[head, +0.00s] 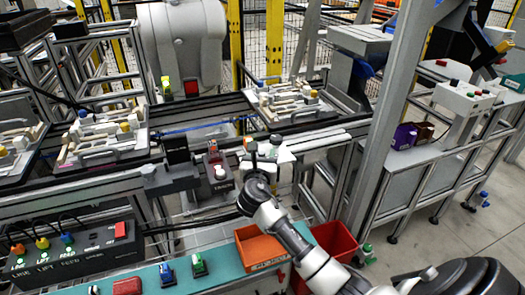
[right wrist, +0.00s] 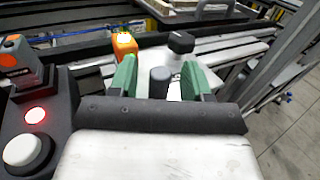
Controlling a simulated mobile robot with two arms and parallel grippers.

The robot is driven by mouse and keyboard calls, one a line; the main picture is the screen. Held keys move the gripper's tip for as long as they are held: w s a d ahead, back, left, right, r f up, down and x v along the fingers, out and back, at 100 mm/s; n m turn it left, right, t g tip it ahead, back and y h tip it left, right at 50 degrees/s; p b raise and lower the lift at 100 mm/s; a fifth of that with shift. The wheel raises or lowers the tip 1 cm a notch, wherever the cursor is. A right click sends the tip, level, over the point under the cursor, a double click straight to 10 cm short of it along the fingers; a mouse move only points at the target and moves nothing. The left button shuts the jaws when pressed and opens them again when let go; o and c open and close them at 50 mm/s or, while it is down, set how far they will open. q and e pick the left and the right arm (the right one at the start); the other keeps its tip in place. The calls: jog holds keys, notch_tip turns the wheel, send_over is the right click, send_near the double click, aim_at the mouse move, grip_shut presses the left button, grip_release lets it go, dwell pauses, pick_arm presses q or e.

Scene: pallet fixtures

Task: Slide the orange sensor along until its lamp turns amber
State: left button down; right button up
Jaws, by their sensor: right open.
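The orange sensor (right wrist: 124,46) stands just beyond the left finger in the right wrist view, with a small pale spot on top. I cannot tell that the spot shows amber. In the head view the sensor (head: 248,143) is small, beside the rail. My right gripper (right wrist: 161,66) is open, its two green fingers apart. A dark grey upright post (right wrist: 160,82) shows between them, not visibly gripped. In the head view my right gripper (head: 263,153) is over the rail's near side, partly hidden by its own wrist. My left gripper is not in view.
A dark control box (head: 220,182) with a white button and red light stands left of my right gripper. A black-capped post (right wrist: 180,42) stands beyond the fingers. Pallets with fixtures (head: 290,103) sit on the conveyor behind. An orange bin (head: 262,246) lies in front.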

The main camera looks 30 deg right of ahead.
aim_at(269, 149)
jog(key=shift+x, duration=1.25)
grip_shut()
